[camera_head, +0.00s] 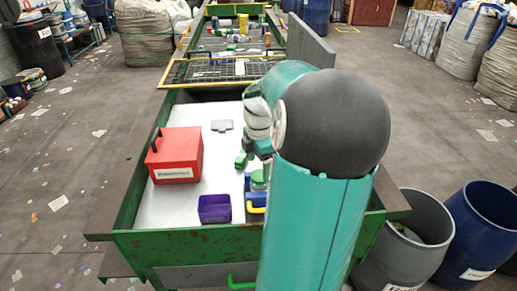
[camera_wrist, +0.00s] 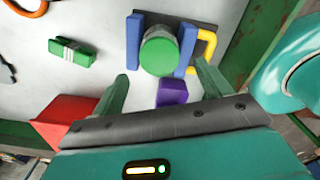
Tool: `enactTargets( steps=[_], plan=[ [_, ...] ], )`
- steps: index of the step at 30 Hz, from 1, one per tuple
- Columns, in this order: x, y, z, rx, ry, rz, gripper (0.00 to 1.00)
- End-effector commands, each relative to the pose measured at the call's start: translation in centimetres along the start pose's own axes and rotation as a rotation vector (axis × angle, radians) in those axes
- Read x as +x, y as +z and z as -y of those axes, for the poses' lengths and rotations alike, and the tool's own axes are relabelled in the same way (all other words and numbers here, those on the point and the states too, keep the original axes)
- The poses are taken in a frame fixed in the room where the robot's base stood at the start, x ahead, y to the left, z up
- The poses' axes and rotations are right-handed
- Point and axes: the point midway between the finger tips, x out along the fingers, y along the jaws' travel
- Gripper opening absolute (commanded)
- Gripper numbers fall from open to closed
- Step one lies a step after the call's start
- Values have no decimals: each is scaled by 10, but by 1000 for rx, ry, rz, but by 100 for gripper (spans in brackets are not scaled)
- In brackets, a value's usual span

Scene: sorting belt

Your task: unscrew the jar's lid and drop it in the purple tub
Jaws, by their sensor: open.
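The jar's round green lid (camera_wrist: 160,52) faces up in the wrist view. The jar stands between two blue uprights (camera_wrist: 133,42) of a holder, with a yellow handle (camera_wrist: 208,50) on its right side. In the head view the lid (camera_head: 258,178) is partly hidden by my arm. My gripper (camera_wrist: 161,72) is open and empty, its fingers apart below the jar in the wrist view, not visibly touching it. The purple tub (camera_head: 214,209) sits left of the jar in the head view. It also shows between my fingers in the wrist view (camera_wrist: 172,93).
A red box (camera_head: 175,155) stands on the white surface left of the jar. A green block with a white band (camera_wrist: 72,51) lies near the jar. A grey flat piece (camera_head: 222,125) lies farther back. Green side walls (camera_head: 130,190) border the surface.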

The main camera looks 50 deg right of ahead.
Motion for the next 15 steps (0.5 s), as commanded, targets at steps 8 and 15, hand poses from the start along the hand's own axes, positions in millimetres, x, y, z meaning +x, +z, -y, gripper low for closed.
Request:
enactTargets(
  steps=[8,15],
  plan=[
    [32,-1,0,0,-2,-2,77],
    [35,0,0,-1,0,0,77]
  ],
)
